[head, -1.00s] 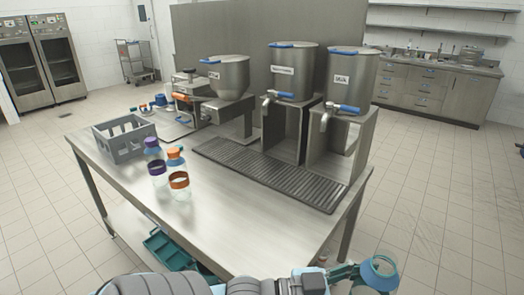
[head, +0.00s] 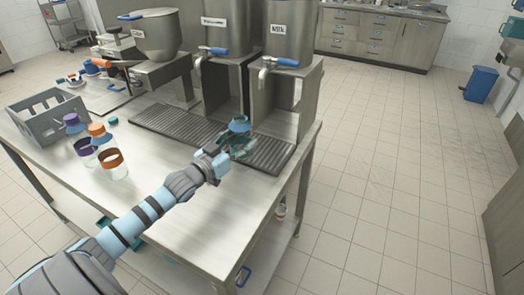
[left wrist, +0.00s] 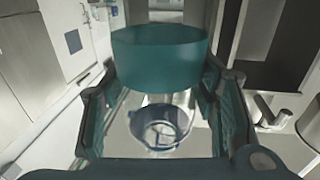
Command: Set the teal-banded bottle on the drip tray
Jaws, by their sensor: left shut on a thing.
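The teal-banded bottle (head: 240,125), with a blue top, is in my left gripper (head: 228,147) in the head view. It appears over the right part of the drip tray, in front of the right dispenser. I cannot tell whether its base touches the tray. The drip tray (head: 165,122) is a long dark ribbed grate along the dispensers. In the left wrist view the teal band (left wrist: 160,58) shows large between the two fingers of my left gripper (left wrist: 165,105), which is shut on the bottle. Its lower part is mostly hidden in the head view. My right gripper is out of view.
Steel dispensers with blue-handled taps (head: 277,62) stand behind the tray. The table's front middle (head: 190,220) is clear.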

